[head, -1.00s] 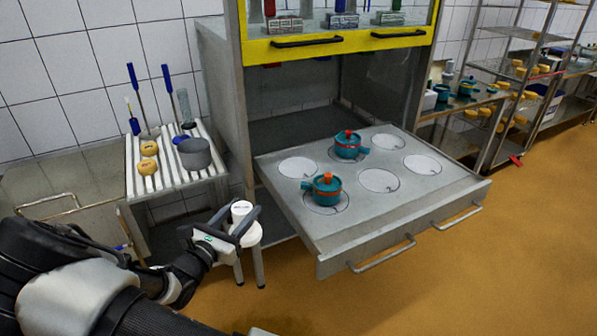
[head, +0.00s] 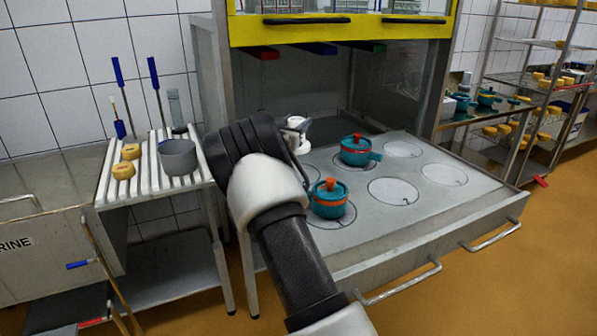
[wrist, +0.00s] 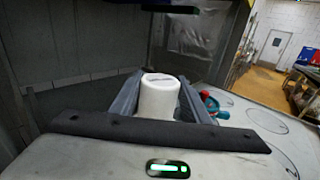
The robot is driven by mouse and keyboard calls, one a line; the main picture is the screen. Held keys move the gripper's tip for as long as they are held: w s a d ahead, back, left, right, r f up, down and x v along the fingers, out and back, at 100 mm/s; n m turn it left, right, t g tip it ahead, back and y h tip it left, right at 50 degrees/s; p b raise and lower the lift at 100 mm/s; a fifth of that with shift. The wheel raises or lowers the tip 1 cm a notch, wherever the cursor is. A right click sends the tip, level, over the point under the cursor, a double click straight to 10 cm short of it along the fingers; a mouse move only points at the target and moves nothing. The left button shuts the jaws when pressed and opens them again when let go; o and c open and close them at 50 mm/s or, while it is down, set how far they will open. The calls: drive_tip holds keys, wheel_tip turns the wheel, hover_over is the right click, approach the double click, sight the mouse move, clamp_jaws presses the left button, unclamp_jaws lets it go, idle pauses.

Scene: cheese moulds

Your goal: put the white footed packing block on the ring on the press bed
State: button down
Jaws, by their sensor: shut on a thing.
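The white packing block (wrist: 159,98) is a white cylinder standing upright between the two grey fingers of my gripper (wrist: 158,84) in the wrist view. My gripper is shut on it.
Two teal lidded pots stand on the bed, one (head: 329,198) close right of my arm and one (head: 358,150) behind it. The yellow-fronted cabinet (head: 340,30) overhangs the bed's back. A slatted table (head: 148,190) with a grey pot (head: 178,157) stands left.

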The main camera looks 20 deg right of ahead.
wheel_tip(320, 180, down, 10)
drive_tip(key=shift+r+b, duration=0.25)
drive_tip(key=shift+b, duration=0.7)
drive_tip(key=c, duration=1)
unclamp_jaws()
drive_tip(key=shift+f, duration=0.15)
